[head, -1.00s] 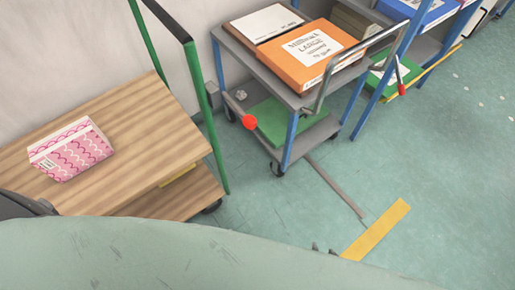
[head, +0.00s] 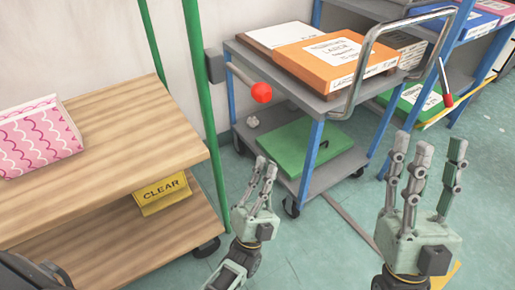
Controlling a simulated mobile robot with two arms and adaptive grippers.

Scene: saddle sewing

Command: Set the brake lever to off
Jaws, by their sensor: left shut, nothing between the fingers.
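A grey lever with a red ball knob (head: 262,92) sticks out from a grey box at the left of the blue-legged cart (head: 330,103). A second thin lever with a red grip (head: 447,99) hangs by the cart's metal handle at the right. I cannot tell from any marking which is the brake lever. My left gripper (head: 265,168) is shut and empty, below the red ball knob and apart from it. My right gripper (head: 427,150) is open and empty, in front of the cart's right side, below the red grip.
A wooden two-tier trolley (head: 120,140) with green posts stands at the left, carrying a pink box (head: 38,138). A yellow CLEAR sign (head: 162,193) is on its lower tier. The cart carries an orange box (head: 335,60) and a green box (head: 303,148). Floor shows between them.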

